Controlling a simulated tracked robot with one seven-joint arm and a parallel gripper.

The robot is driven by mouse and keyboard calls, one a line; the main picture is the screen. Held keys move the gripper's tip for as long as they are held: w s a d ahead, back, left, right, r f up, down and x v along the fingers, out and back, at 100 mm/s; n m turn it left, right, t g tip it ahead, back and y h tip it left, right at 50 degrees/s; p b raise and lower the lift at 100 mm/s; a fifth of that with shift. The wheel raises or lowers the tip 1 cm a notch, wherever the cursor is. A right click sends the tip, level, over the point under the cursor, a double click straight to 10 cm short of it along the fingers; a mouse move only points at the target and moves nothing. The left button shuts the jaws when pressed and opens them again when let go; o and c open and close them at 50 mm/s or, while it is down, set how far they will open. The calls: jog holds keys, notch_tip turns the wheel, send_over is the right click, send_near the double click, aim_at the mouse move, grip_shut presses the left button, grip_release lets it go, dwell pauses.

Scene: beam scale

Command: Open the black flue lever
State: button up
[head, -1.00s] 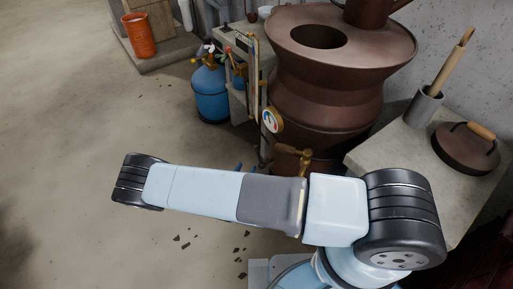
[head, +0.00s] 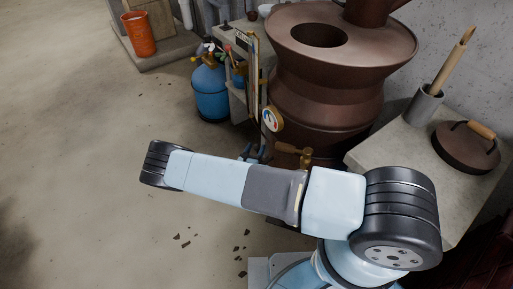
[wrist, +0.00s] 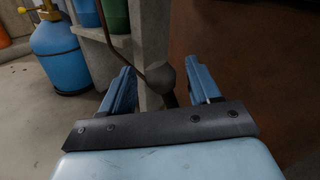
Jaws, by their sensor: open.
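In the wrist view a dark knob (wrist: 160,77) on a short dark stem shows between my fingers, in front of the pot; it looks like the end of the black flue lever. My gripper (wrist: 160,68) is open, with one blue finger on each side of the knob. I cannot tell whether either finger touches it. In the head view my gripper (head: 254,152) shows only partly, beyond my forearm, low beside the copper pot (head: 320,100). The lever cannot be made out in that view.
A brass tap (head: 295,152) and a round gauge (head: 272,119) are close to my gripper. A blue gas bottle (head: 211,92) stands left of a concrete stand. A counter with a lid (head: 466,148) is at the right.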

jog(key=shift+w+d, duration=0.25)
jog(key=shift+w, duration=0.4)
grip_shut()
